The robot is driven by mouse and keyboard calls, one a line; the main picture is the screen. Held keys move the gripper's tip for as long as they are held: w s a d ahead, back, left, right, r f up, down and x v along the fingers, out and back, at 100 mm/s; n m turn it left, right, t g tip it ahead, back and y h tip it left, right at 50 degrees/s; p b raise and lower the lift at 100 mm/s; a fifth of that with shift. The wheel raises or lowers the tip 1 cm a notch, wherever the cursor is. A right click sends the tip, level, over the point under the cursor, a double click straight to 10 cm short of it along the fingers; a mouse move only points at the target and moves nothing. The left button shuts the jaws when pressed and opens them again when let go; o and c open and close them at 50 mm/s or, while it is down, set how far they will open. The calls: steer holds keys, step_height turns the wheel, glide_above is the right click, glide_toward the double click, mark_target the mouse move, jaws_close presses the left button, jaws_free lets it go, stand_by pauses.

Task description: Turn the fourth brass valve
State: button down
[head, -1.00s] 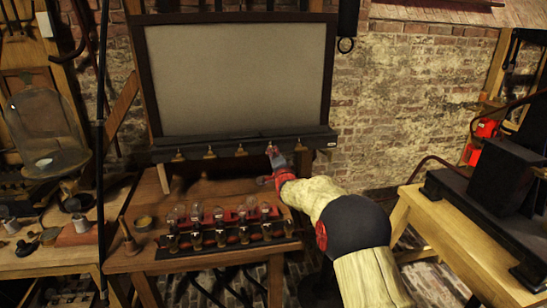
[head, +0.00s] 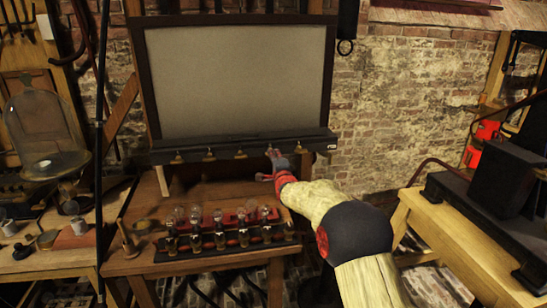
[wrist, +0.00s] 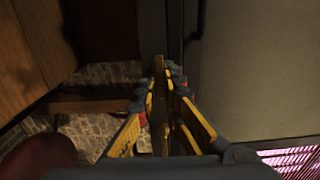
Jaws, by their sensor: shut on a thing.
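Brass valves sit in a row along the dark rail (head: 316,142) under the large grey panel. The first (head: 177,158), second (head: 210,155) and third (head: 240,153) from the left are in plain view. My gripper (head: 270,164) is at the fourth place, near the right end of the rail, and mostly hides the fourth valve. In the wrist view my gripper (wrist: 158,88) has its fingers drawn together around a narrow brass-coloured piece (wrist: 158,68) beside the dark rail. The valve's turn angle cannot be made out.
A wooden table (head: 150,262) below the rail holds a row of glass-topped jars (head: 219,232). A glass bell jar (head: 44,130) stands on the left bench. A black apparatus (head: 505,180) stands on the right bench. Brick wall shows behind my arm.

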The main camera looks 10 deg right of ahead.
steer(key=c, duration=2)
jaws_free()
steer(key=shift+o, duration=0.4)
steer(key=s, duration=1.2)
